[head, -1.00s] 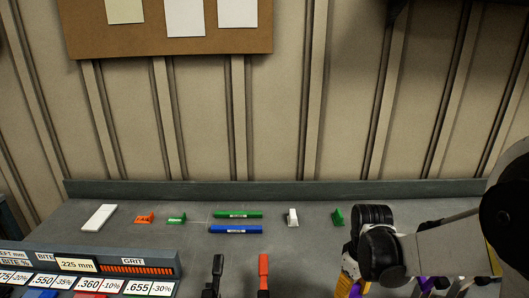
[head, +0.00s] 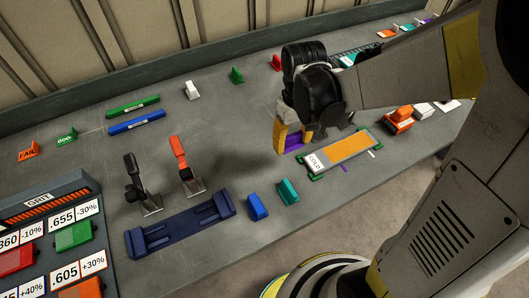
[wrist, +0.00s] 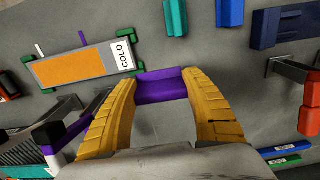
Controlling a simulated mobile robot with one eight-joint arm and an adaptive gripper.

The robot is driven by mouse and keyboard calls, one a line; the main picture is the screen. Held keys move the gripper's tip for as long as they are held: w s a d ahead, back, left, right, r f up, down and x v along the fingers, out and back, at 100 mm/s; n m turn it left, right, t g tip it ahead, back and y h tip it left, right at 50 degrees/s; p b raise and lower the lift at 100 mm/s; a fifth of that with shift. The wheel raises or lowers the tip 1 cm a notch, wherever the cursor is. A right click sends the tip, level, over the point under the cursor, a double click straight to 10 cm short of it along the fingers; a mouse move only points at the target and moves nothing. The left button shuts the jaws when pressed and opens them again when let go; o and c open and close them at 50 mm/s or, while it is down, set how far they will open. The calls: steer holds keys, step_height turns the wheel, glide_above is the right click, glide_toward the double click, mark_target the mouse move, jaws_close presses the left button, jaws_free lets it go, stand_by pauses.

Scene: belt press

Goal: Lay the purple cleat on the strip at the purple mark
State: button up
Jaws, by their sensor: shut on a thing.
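My gripper (head: 290,134) is shut on the purple cleat (head: 294,142), a short bar held crosswise between the yellow fingertips. The cleat also shows clearly in the wrist view (wrist: 160,88). The orange strip (head: 343,148) lies flat with a white COLD label at one end and green corner pieces. In the head view my gripper is just left of that COLD end. In the wrist view the strip (wrist: 72,68) is left of the cleat, apart from it. The purple mark (head: 344,167) is a short line beside the strip's front edge, and it shows in the wrist view (wrist: 82,38).
A white mark (head: 372,155) lies right of the purple one. Blue (head: 257,207) and teal (head: 288,192) blocks stand near the front edge. A navy cradle (head: 180,228) and two upright-handled tools (head: 188,170) are at left. An orange stamp-like item (head: 399,120) stands right.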

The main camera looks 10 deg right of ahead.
steer(key=b, duration=0.4)
glide_above(252, 166)
step_height(252, 166, down, 7)
steer(key=shift+r, duration=0.1)
steer(key=shift+f+b, duration=0.9)
steer(key=shift+f, duration=1.1)
steer(key=shift+f, duration=0.1)
steer(key=o, duration=1.1)
steer(key=shift+o, duration=0.2)
